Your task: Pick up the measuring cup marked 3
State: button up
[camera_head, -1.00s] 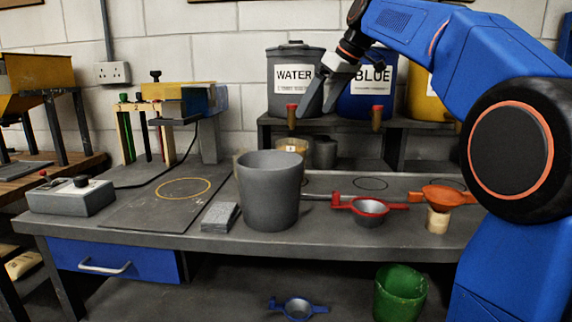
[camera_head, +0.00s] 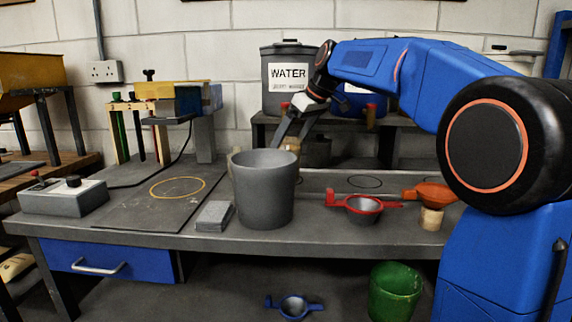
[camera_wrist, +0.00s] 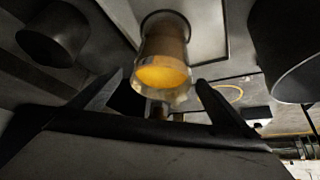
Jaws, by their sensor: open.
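A clear cup with amber contents (camera_wrist: 163,62) is in the wrist view, ahead of and between the two fingers of my gripper (camera_wrist: 160,88). I cannot read a mark on it. In the head view the cup (camera_head: 291,146) stands behind the large grey bucket and is mostly hidden by the bucket and my fingers. My gripper (camera_head: 289,139) points down there, its fingers spread and empty. In the wrist view neither finger appears closed on the cup. Whether a fingertip touches it I cannot tell.
The grey bucket (camera_head: 264,190) stands close in front of my gripper. A dark grey cup (camera_wrist: 52,35) is beside the amber one. The water container (camera_head: 289,75) is on the shelf behind.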

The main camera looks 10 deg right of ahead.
jog(key=x, duration=0.3)
jog(key=shift+a+f, duration=0.2)
jog(key=shift+c, duration=0.6)
jog(key=c, duration=2)
jog(key=shift+r, duration=0.1)
